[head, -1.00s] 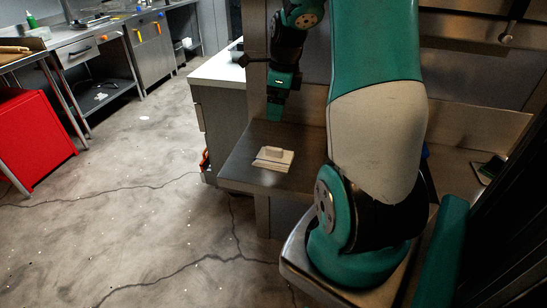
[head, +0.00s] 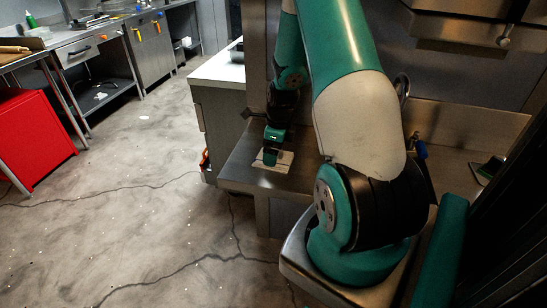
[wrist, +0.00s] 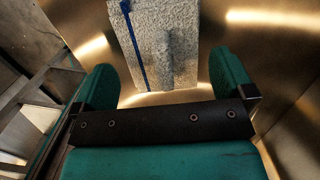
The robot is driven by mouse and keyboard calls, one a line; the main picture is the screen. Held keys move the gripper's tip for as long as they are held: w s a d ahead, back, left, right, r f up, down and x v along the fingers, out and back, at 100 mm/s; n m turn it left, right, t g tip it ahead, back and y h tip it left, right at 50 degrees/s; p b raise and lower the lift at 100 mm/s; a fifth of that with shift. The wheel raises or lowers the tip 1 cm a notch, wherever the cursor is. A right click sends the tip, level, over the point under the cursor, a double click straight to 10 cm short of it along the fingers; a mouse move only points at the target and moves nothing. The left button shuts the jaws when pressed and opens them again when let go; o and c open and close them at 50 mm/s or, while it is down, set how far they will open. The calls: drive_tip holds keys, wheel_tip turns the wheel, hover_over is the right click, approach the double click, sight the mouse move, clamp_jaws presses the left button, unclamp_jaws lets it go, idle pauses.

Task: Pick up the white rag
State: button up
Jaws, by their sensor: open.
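The white rag (head: 287,161) lies folded on the steel counter, partly hidden behind my gripper (head: 270,160) in the head view. In the wrist view the rag (wrist: 180,25) is whitish and textured, with a blue stripe along its left side and a raised fold in its middle. My gripper (wrist: 165,75) is open, with one green finger on each side of the rag's near edge. The raised fold lies between the lines of the two fingers. Nothing is held. I cannot tell whether the fingertips touch the rag or counter.
The steel counter (head: 238,173) is bare around the rag, and its front edge is close by. A white-topped cabinet (head: 217,72) stands just left of it. A red cabinet (head: 30,140) and steel tables stand farther left across open floor.

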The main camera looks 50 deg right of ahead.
drive_tip(key=shift+w+a+f, duration=0.1)
drive_tip(key=shift+w+f, duration=0.05)
drive_tip(key=shift+f, duration=1.1)
drive_tip(key=c, duration=0.6)
drive_tip(key=shift+r, duration=0.15)
